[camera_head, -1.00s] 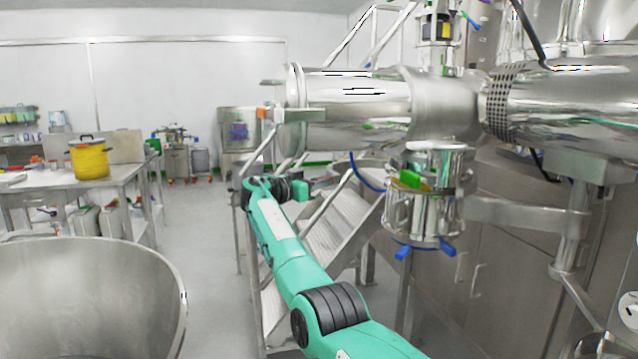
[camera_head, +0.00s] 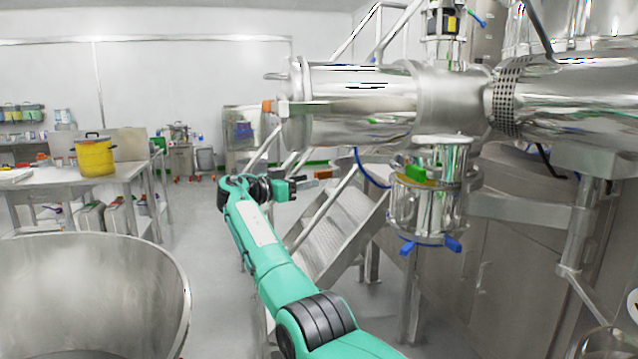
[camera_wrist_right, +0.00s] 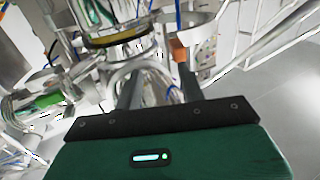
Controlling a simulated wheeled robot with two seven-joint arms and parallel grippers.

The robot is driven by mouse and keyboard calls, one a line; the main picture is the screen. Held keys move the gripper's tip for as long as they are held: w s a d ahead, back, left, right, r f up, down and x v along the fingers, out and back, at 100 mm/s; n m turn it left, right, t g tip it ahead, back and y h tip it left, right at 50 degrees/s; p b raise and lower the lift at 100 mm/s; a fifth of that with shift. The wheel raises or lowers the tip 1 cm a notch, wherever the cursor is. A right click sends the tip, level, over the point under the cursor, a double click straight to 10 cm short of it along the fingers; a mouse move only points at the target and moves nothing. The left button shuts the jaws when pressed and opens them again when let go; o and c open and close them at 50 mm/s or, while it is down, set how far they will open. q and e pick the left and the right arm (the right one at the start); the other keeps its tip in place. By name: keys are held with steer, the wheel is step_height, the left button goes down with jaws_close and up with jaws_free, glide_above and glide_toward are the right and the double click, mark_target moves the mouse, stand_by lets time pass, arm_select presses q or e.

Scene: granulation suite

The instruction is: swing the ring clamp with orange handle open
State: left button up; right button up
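The orange handle (camera_head: 267,106) sticks out at the left end of the large horizontal steel cylinder, beside the ring clamp (camera_head: 298,95) around that end. The clamp looks closed, but its catch is too small to make out. My right gripper (camera_head: 322,179) is below the handle in the head view, apart from it, with its fingers pointing right. In the right wrist view an orange part (camera_wrist_right: 180,50) shows beyond the fingertips of my right gripper (camera_wrist_right: 158,83). The two grey fingers are apart, with nothing held between them. My left gripper is out of view.
A steel stair with rails (camera_head: 338,225) stands behind my right arm. A steel vessel with a green handle (camera_head: 418,174) and blue handles hangs under the cylinder. A large steel bowl (camera_head: 90,290) fills the lower left. Open floor lies between bowl and stair.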

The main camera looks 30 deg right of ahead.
arm_select(q)
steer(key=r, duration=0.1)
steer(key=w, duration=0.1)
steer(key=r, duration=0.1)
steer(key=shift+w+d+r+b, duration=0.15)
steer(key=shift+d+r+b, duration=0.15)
steer(key=shift+b, duration=0.05)
arm_select(e)
steer(key=s+a, duration=0.1)
steer(key=a, duration=0.6)
